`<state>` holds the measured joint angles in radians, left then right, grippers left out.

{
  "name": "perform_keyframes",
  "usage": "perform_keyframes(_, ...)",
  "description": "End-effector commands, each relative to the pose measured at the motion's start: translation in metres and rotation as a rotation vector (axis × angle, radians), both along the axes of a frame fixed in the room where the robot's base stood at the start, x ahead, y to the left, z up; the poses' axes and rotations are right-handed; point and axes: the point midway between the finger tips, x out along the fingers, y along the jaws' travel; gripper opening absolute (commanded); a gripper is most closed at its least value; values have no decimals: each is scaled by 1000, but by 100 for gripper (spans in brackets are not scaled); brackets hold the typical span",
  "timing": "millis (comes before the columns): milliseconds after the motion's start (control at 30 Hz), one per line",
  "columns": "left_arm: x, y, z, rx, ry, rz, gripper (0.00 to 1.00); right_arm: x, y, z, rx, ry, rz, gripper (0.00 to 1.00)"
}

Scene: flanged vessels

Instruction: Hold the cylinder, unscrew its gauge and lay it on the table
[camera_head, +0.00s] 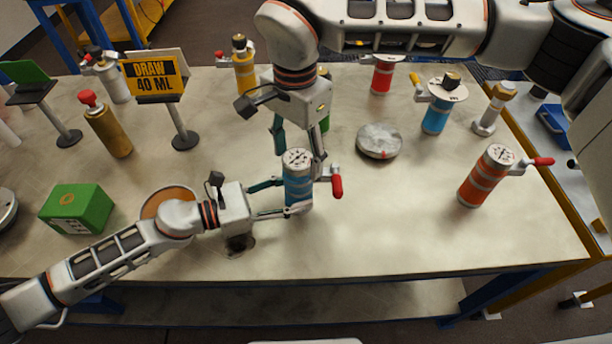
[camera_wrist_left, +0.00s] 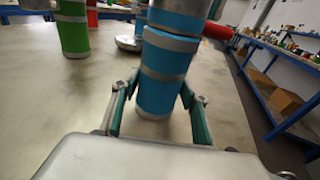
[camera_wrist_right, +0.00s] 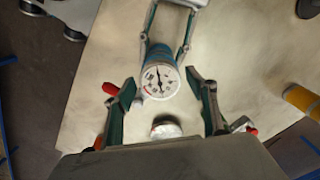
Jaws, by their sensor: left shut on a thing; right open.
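The blue cylinder (camera_head: 297,187) stands upright on the table, with grey bands and a red-handled side valve (camera_head: 336,182) on its right. Its round white gauge (camera_head: 297,158) sits on top, dial up; the dial also shows in the right wrist view (camera_wrist_right: 160,80). My left gripper (camera_head: 290,196) is shut around the cylinder's body from the left, and the blue body fills the space between its fingers in the left wrist view (camera_wrist_left: 158,90). My right gripper (camera_head: 299,150) is above, pointing down, its open fingers on either side of the gauge and apart from it.
A red-orange cylinder (camera_head: 483,180) with a gauge stands to the right. A silver round disc (camera_head: 379,141) lies behind the blue cylinder. A green box (camera_head: 76,208) and a sign (camera_head: 155,77) reading "DRAW 40 ML" are at left. The front right of the table is clear.

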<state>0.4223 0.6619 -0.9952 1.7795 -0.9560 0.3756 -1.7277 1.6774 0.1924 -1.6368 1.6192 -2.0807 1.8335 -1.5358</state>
Motion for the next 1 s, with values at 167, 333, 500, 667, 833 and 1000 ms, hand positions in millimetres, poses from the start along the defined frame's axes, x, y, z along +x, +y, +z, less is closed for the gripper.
perform_keyframes(167, 0, 0, 0, -1, 1, -1, 27, 0, 0, 0, 0, -1, -215, 56)
perform_keyframes(333, 0, 0, 0, -1, 1, -1, 27, 0, 0, 0, 0, 0, -426, 56)
perform_keyframes(500, 0, 0, 0, -1, 1, -1, 27, 0, 0, 0, -1, -1, -628, 56)
perform_keyframes(667, 0, 0, 0, -1, 1, -1, 27, 0, 0, 0, -1, -1, -731, 56)
perform_keyframes(833, 0, 0, 0, -1, 1, -1, 27, 0, 0, 0, 0, 0, -742, 56)
perform_keyframes(1000, 0, 0, 0, -1, 1, -1, 27, 0, 0, 0, 0, 0, -741, 28)
